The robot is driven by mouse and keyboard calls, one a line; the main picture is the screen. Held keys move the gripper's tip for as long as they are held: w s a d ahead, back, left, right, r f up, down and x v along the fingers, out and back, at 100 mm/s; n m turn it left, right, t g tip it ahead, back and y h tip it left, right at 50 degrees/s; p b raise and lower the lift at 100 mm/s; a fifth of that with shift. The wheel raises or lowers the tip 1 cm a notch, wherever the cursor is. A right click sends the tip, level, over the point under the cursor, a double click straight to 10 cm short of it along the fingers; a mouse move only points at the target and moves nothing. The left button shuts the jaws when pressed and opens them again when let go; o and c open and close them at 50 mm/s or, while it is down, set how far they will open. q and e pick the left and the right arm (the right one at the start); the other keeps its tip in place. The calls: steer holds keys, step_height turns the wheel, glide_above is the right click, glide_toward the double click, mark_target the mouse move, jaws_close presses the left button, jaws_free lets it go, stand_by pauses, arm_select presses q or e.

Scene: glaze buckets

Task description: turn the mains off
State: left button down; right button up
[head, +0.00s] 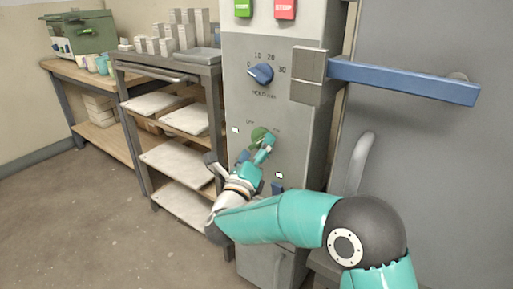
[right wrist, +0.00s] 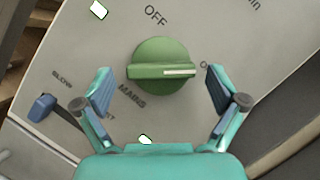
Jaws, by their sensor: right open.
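The green round mains knob (right wrist: 158,52) is on the grey control panel, labelled MAINS, with OFF printed above it in the right wrist view. The white line on its bar points right, toward a label partly hidden by a finger. In the head view the knob (head: 258,134) is partly behind my right gripper (head: 264,150). My right gripper (right wrist: 160,88) is open, with one finger on each side of the knob and visible gaps between. It holds nothing. My left gripper is not in view.
Above the mains knob are a blue HOLD dial (head: 262,74), a green button (head: 243,8) and a red button (head: 285,9). A blue lever (right wrist: 41,107) sits close to one finger. A blue handle (head: 405,80) juts out at the right. A shelf rack (head: 150,130) stands left.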

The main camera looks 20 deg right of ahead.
steer(key=shift+w+d, duration=0.1)
steer(key=shift+c, duration=0.4)
steer(key=c, duration=1.1)
steer(key=shift+o, duration=0.2)
